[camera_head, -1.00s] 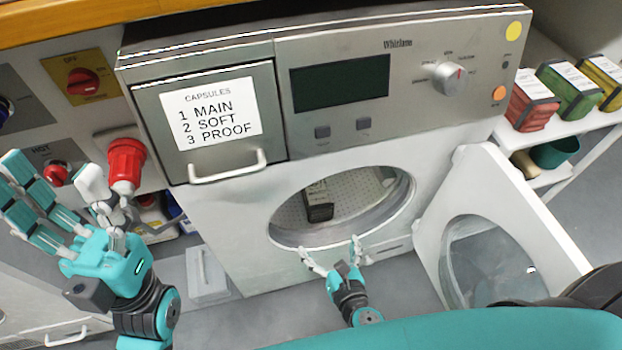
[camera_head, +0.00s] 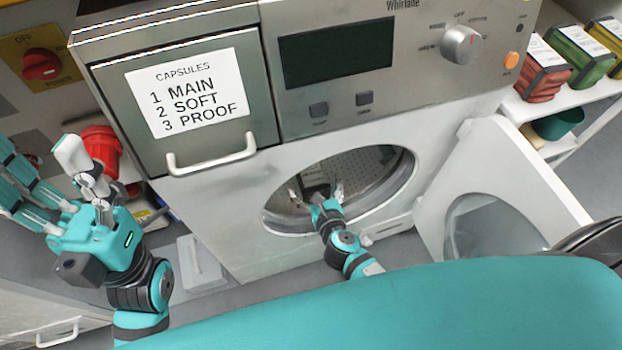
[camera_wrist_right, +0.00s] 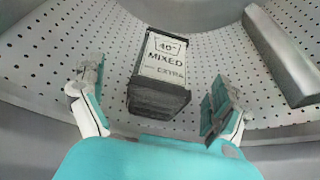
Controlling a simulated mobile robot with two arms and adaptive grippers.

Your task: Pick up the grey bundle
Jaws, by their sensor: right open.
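The grey bundle (camera_wrist_right: 158,98) is dark grey with a white label reading "40 MIXED EXTRA". It lies on the perforated drum floor inside the washer, and in the head view (camera_head: 317,178) it is partly hidden by my right gripper. My right gripper (camera_head: 316,192) reaches through the round door opening. In the right wrist view its open fingers (camera_wrist_right: 155,105) stand left and right of the bundle's near end, with gaps on both sides. My left gripper (camera_head: 85,200) is raised outside the washer at the left, its fingers spread.
The drum opening's rim (camera_head: 409,187) surrounds my right arm. A raised drum rib (camera_wrist_right: 282,55) lies right of the bundle. The washer door (camera_head: 510,175) hangs open at the right. A shelf (camera_head: 545,112) holds red, green and yellow bundles. A red fitting (camera_head: 103,150) is near my left gripper.

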